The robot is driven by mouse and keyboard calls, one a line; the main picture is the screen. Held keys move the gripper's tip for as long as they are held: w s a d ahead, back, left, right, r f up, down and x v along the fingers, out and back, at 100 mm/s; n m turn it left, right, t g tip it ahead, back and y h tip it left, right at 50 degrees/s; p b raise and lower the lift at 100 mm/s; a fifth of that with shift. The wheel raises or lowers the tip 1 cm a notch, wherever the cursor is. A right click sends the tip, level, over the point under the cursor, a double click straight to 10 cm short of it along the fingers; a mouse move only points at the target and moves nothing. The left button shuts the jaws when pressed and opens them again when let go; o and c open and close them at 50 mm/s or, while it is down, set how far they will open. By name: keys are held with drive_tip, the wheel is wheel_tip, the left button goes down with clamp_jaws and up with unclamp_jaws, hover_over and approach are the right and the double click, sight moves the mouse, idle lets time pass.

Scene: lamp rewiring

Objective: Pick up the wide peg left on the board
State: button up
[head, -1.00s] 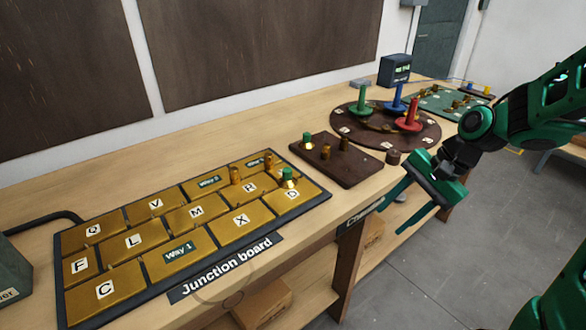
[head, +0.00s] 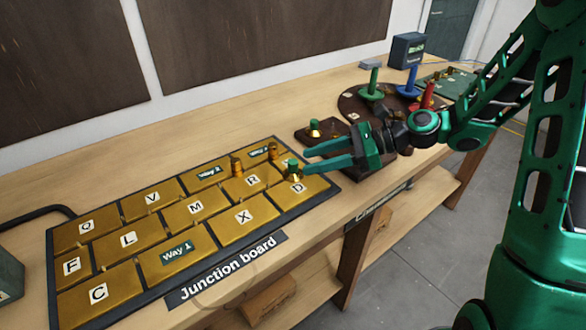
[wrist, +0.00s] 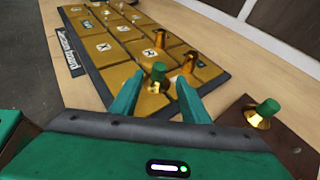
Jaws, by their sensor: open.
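The gold junction board (head: 130,240) lies on the bench. A wide peg with a green top and flared brass foot (head: 292,168) stands upright on its right end, by the D plate; it also shows in the wrist view (wrist: 157,77). My gripper (head: 306,160) is open and points left at this peg, from the right. In the wrist view the peg appears between the two fingertips (wrist: 157,100), close to them. Whether the fingers touch it cannot be told. Two narrower brass pegs (head: 237,166) (head: 272,150) stand farther back on the board.
A dark brown board (head: 303,137) right of the junction board holds a similar green-topped peg (head: 315,128). Behind my arm is a round brown board with green (head: 373,82), blue (head: 411,82) and red (head: 428,94) posts. The bench behind the junction board is clear.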

sight(293, 167)
drive_tip(key=shift+x, duration=3.1)
drive_tip(key=shift+s+d+f, duration=0.1)
drive_tip(key=shift+f, duration=0.1)
clamp_jaws()
